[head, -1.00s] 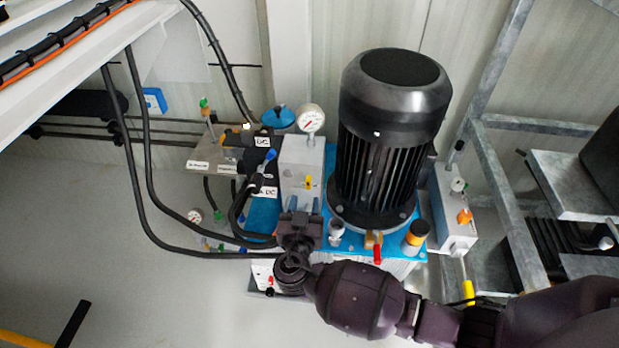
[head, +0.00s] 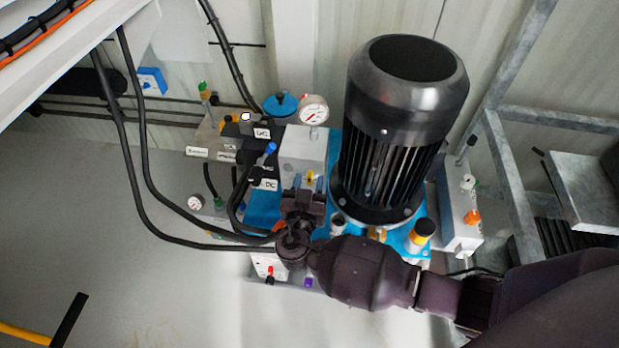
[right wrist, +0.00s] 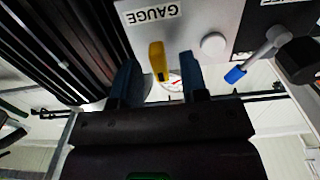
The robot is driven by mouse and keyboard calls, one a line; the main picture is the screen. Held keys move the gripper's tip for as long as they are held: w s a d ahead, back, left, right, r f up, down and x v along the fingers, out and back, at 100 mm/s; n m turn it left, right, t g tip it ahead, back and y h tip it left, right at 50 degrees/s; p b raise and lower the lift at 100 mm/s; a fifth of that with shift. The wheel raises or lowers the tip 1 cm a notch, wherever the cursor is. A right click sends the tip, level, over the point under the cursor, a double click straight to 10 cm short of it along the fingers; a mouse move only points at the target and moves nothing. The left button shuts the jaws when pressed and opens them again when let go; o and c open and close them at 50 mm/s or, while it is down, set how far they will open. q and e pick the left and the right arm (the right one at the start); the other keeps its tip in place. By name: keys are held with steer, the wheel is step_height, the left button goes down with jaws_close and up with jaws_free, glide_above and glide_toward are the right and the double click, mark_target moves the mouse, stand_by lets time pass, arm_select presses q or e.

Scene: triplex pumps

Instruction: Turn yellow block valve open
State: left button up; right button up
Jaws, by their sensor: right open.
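The yellow block valve handle (head: 309,177) sits on the front of the light grey block below the round gauge, left of the black motor. In the right wrist view the yellow handle (right wrist: 158,62) is upright in the picture, on the grey block under the "GAUGE" label. My right gripper (head: 303,196) is just in front of the block, close to the handle. In the right wrist view my right gripper (right wrist: 158,70) is open, with one dark blue finger on each side of the handle. I see no contact, and the exact depth is unclear. My left gripper is not in view.
The black motor (head: 400,125) stands close to the right of the block. A blue-tipped lever (head: 267,152) and black hoses (head: 145,165) lie to the left. The round gauge (head: 313,110) is above. A grey metal frame (head: 510,180) stands at the right.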

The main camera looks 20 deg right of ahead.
jaws_close()
steer(key=shift+n, duration=0.3)
steer(key=n, duration=0.3)
steer(key=shift+a+n, duration=0.1)
steer(key=shift+n, duration=0.2)
steer(key=n+p, duration=0.1)
steer(key=n, duration=0.3)
steer(key=shift+w+n, duration=0.1)
steer(key=shift+n, duration=0.2)
steer(key=shift+a+f+n+p, duration=0.1)
steer(key=shift+n+p, duration=0.9)
steer(key=shift+n, duration=3.5)
